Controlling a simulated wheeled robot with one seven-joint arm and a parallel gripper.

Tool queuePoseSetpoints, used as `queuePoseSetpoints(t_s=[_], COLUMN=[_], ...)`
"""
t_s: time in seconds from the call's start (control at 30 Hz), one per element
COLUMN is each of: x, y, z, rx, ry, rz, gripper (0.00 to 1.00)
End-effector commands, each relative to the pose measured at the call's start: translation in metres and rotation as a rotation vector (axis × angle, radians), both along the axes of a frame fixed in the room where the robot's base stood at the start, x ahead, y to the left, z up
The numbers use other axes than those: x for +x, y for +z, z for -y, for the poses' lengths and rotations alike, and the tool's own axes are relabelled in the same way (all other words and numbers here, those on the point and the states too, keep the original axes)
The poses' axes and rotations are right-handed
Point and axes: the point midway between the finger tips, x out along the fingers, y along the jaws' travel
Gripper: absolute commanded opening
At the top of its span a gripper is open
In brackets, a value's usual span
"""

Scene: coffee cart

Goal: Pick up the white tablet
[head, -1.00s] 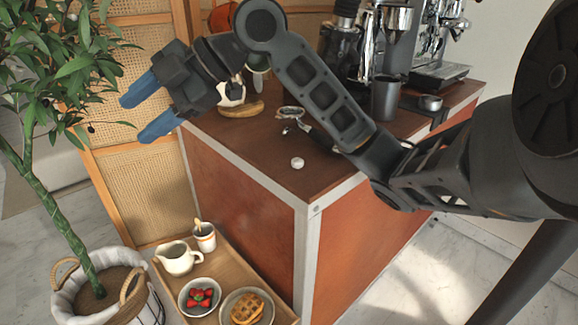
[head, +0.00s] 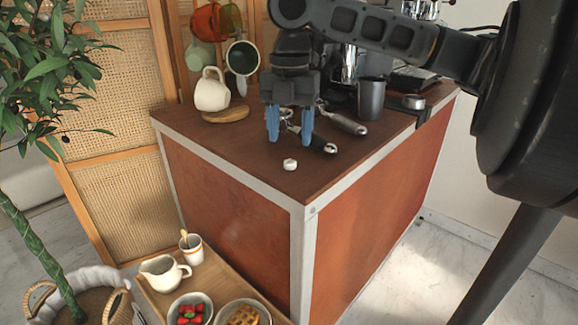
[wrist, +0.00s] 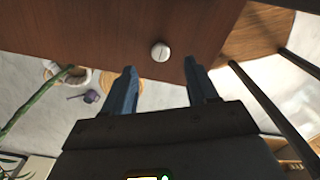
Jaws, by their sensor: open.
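The white tablet (head: 290,165) is a small round disc lying on the brown cart top near its front corner. It also shows in the wrist view (wrist: 160,51), beyond the fingertips and roughly between their lines, with a faint score line across it. My gripper (head: 290,138) has blue fingers pointing down, spread apart and empty. In the head view it hangs above the cart top, a little behind the tablet. The fingers also show in the wrist view (wrist: 160,68), apart from the tablet.
Portafilters (head: 340,122) lie right beside my gripper. The cart's front edge (head: 235,178) is close to the tablet. A tray (head: 153,301) with food sits below.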

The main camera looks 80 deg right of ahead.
Motion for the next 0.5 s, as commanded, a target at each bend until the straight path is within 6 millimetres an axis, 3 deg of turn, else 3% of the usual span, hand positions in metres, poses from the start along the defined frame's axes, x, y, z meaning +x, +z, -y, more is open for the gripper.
queuePoseSetpoints(t_s=[0.3, 0.5], x=[-0.001, 0.0], y=[-0.043, -0.053], z=[-0.002, -0.002], rx=[0.0, 0.0], ry=[0.0, 0.0], rz=[0.0, 0.002], gripper=[0.58, 0.58])
